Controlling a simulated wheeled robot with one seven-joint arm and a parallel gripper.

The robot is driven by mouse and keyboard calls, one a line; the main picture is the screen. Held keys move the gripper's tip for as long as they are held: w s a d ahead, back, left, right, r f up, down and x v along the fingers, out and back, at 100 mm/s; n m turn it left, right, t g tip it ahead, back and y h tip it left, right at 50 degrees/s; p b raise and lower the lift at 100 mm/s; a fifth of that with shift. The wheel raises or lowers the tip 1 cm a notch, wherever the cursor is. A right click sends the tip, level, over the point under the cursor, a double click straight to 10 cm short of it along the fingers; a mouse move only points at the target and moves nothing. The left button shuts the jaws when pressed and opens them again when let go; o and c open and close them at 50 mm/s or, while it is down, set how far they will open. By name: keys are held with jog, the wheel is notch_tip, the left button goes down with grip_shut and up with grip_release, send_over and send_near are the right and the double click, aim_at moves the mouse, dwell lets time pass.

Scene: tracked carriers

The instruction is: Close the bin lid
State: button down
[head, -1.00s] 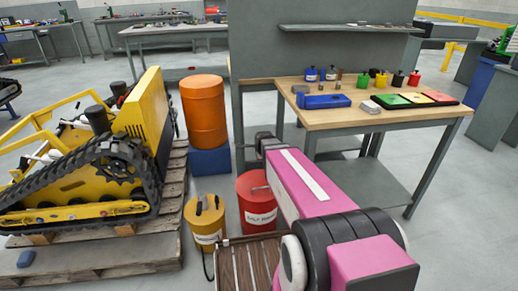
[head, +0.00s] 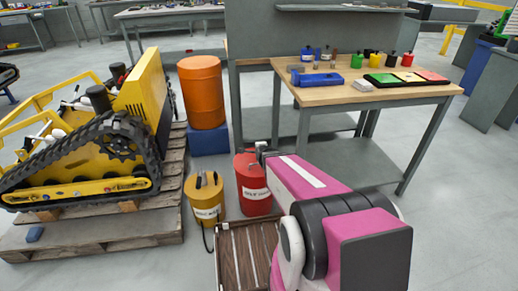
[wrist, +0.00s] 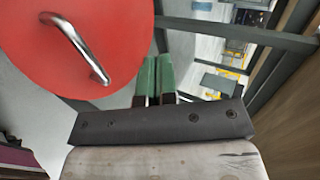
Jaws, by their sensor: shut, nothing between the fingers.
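The red bin (head: 253,186) stands on the floor left of the workbench, with a white label on its front. Its round red lid (wrist: 70,35) fills the upper left of the wrist view and carries a bent metal handle (wrist: 78,48). How far the lid is open is hard to tell, because my gripper partly hides the bin's top in the head view. My gripper (head: 262,150) is at the top of the bin. In the wrist view its green-padded fingers (wrist: 157,62) are together and empty, right of the lid's edge; contact cannot be told.
A yellow bin (head: 205,198) stands just left of the red one. An orange drum (head: 203,92) on a blue block is behind. The workbench (head: 345,94) is at right, a yellow tracked machine (head: 90,150) on pallets at left. A brown slatted surface (head: 235,252) lies in front.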

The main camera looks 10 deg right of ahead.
aim_at(260, 172)
jog(key=shift+s+f+t, duration=0.4)
jog(key=shift+f, duration=0.35)
jog(key=shift+s+f+t, duration=0.4)
jog(key=shift+s+f, duration=0.05)
jog(key=shift+f, duration=0.3)
jog(key=shift+s+f+t, duration=0.4)
jog(key=shift+f, duration=0.35)
jog(key=shift+s+f, duration=0.25)
jog(key=shift+f, duration=0.35)
jog(key=shift+s+f, duration=0.2)
jog(key=shift+f, duration=0.35)
jog(key=shift+r, duration=0.1)
jog(key=r, duration=0.2)
jog(key=s+r, duration=0.1)
jog(key=shift+a+r, duration=0.1)
jog(key=shift+r, duration=0.25)
jog(key=s+r+n+g, duration=0.4)
jog(key=s+n+g, duration=0.3)
jog(key=s+n, duration=0.1)
jog(key=s+r+n+g, duration=0.4)
jog(key=s+n+g, duration=0.3)
jog(key=n, duration=0.3)
jog(key=shift+s, duration=0.35)
